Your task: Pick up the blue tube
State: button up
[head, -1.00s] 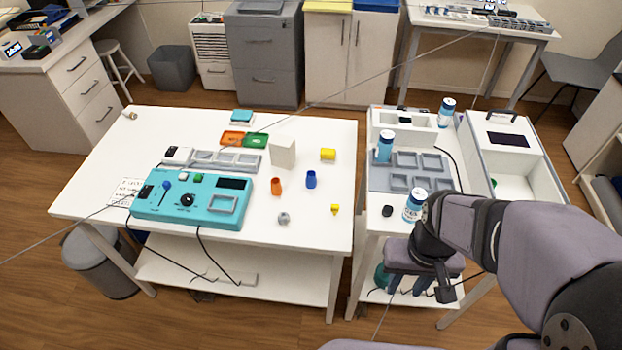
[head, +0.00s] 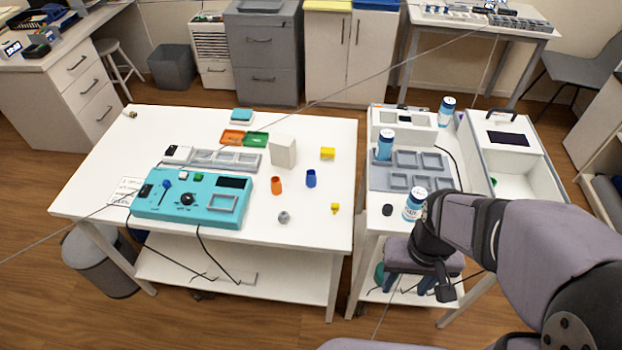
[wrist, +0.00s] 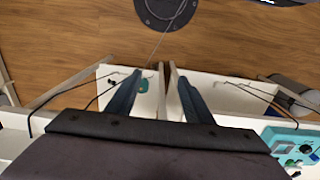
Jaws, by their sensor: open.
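The blue tube (head: 311,179) is small and stands upright on the white table, to the right of an orange tube (head: 276,186). My gripper (head: 406,287) is to the right of this table and lower in the picture, in front of the right-hand white stand. It points downward, well apart from the blue tube. In the wrist view its two blue-grey fingers (wrist: 159,78) are spread with nothing between them. The blue tube cannot be made out in the wrist view.
A yellow block (head: 327,153), a small yellow piece (head: 335,208) and a grey nut-like piece (head: 284,217) lie around the tube. A cream box (head: 283,151) stands behind it. A turquoise device (head: 190,199) is at left. A bottle (head: 414,205) stands above my gripper.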

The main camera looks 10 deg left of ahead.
jog(key=n+t+y+b, duration=0.1)
jog(key=t+b, duration=0.3)
send_near(312, 173)
jog(key=s+f, duration=0.1)
jog(key=f, duration=0.1)
jog(key=shift+w+a+f+p, duration=0.15)
jog(key=shift+w+f+p, duration=0.1)
jog(key=shift+f, duration=0.15)
jog(key=shift+w+a+f+p, duration=0.15)
jog(key=shift+f+p, duration=0.1)
jog(key=shift+f, duration=0.15)
jog(key=shift+f, duration=0.1)
jog(key=w+f+p, duration=0.2)
jog(key=shift+f, duration=0.4)
jog(key=shift+x, duration=0.8)
